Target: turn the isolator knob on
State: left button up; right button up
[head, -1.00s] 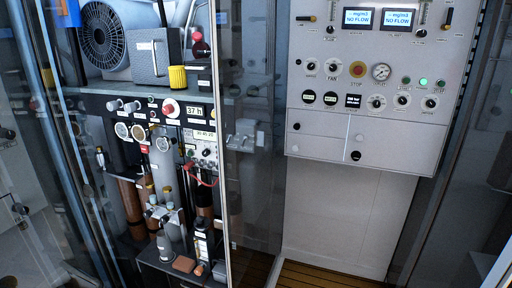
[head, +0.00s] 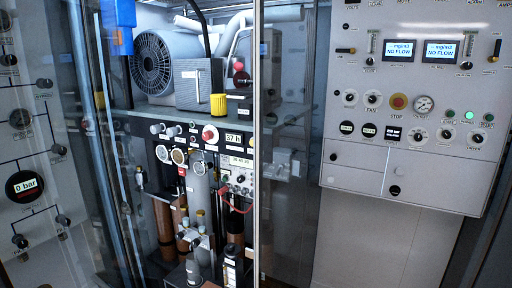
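I cannot tell which knob is the isolator knob, as most labels are too small to read. The pale control panel (head: 440,100) at the right of the head view carries several black rotary knobs. One knob (head: 371,98) sits above a label that seems to read FAN, left of a red and yellow stop button (head: 398,102). More knobs sit in the row below, including one at its right end (head: 474,137). On the left wall, a dark panel carries a round 0 bar display (head: 25,186) with small black knobs around it. Neither of my grippers shows.
A compressor with a fan (head: 153,65) stands on a shelf in the middle cabinet, above gauges, a red button (head: 209,135) and pipes. A glass-like door edge (head: 258,150) stands between this cabinet and the control panel. Clear wall shows below the control panel.

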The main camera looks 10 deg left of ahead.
aim_at(208, 135)
jog(key=i+u, duration=0.1)
jog(key=u, duration=1)
jog(key=i+l+u, duration=0.2)
jog(key=l+u, duration=0.2)
jog(key=l, duration=0.3)
jog(key=i+l+u, duration=0.1)
jog(key=l+u, duration=0.35)
jog(key=l, duration=0.3)
jog(key=l+u, duration=0.4)
jog(key=l, duration=0.4)
